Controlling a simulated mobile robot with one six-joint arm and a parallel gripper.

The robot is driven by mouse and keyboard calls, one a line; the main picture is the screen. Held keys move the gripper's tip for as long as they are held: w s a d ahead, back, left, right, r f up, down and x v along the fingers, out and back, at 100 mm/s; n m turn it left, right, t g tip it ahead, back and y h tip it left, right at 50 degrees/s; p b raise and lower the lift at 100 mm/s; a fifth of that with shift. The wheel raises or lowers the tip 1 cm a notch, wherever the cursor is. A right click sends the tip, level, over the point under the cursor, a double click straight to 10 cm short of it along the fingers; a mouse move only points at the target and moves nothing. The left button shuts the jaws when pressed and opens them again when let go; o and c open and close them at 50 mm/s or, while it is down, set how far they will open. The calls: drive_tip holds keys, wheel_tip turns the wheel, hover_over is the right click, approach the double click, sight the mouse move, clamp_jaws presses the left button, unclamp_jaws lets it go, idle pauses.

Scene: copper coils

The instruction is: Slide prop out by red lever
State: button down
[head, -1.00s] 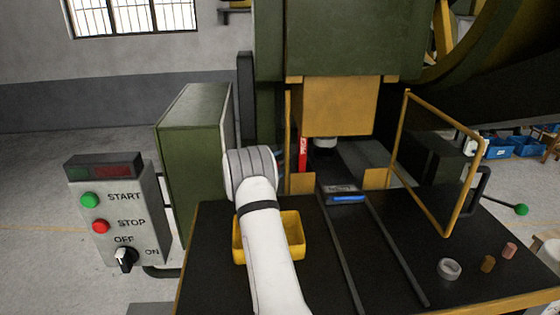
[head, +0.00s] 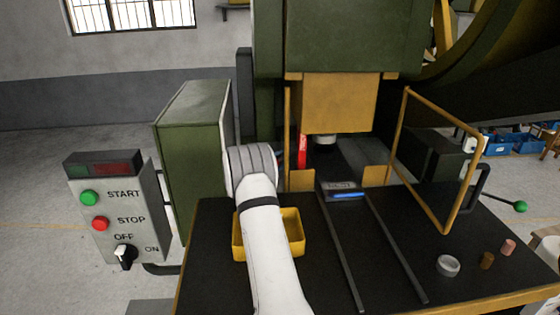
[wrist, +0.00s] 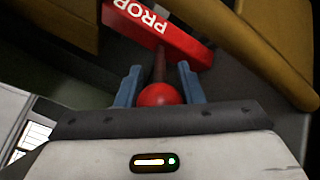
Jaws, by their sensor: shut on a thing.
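The red prop (head: 302,151) stands upright under the left side of the press's yellow block in the head view. In the wrist view the prop (wrist: 172,38) is a red bar with white PROP lettering. A dark stem runs from it to the lever's red ball (wrist: 158,95). My gripper (wrist: 160,80) is shut on this lever, with a blue finger on each side of the stem and ball. In the head view my wrist hides most of the gripper and the lever.
The yellow block (head: 335,105) hangs above the dark press bed. A yellow bin (head: 240,240) stands behind my forearm. A yellow guard frame (head: 398,135) rises at the right. Two rails (head: 340,250) run toward the front, and small parts lie at the table's right. A control box (head: 120,215) stands left.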

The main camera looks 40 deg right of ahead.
drive_tip(key=shift+w+a+f+b, duration=0.1)
drive_tip(key=shift+a+f+b, duration=0.2)
drive_tip(key=shift+b, duration=0.25)
drive_tip(key=w+a+b, duration=0.1)
drive_tip(key=a+b, duration=0.1)
drive_tip(key=b, duration=0.1)
drive_tip(key=shift+w+a+f, duration=0.15)
drive_tip(key=shift+w+a, duration=0.15)
drive_tip(key=shift+w, duration=0.05)
drive_tip(key=shift+w+a+r+b, duration=0.25)
drive_tip(key=shift+w+a+b, duration=0.15)
drive_tip(key=shift+a+b, duration=0.3)
drive_tip(key=c, duration=1.2)
unclamp_jaws()
drive_tip(key=shift+a, duration=0.15)
drive_tip(key=shift+c, duration=0.2)
drive_tip(key=shift+o, duration=1.2)
drive_tip(key=shift+r, duration=0.15)
drive_tip(key=a+b, duration=0.1)
drive_tip(key=a, duration=0.2)
drive_tip(key=s+a+b, duration=0.1)
drive_tip(key=a, duration=0.3)
drive_tip(key=shift+s+a, duration=0.2)
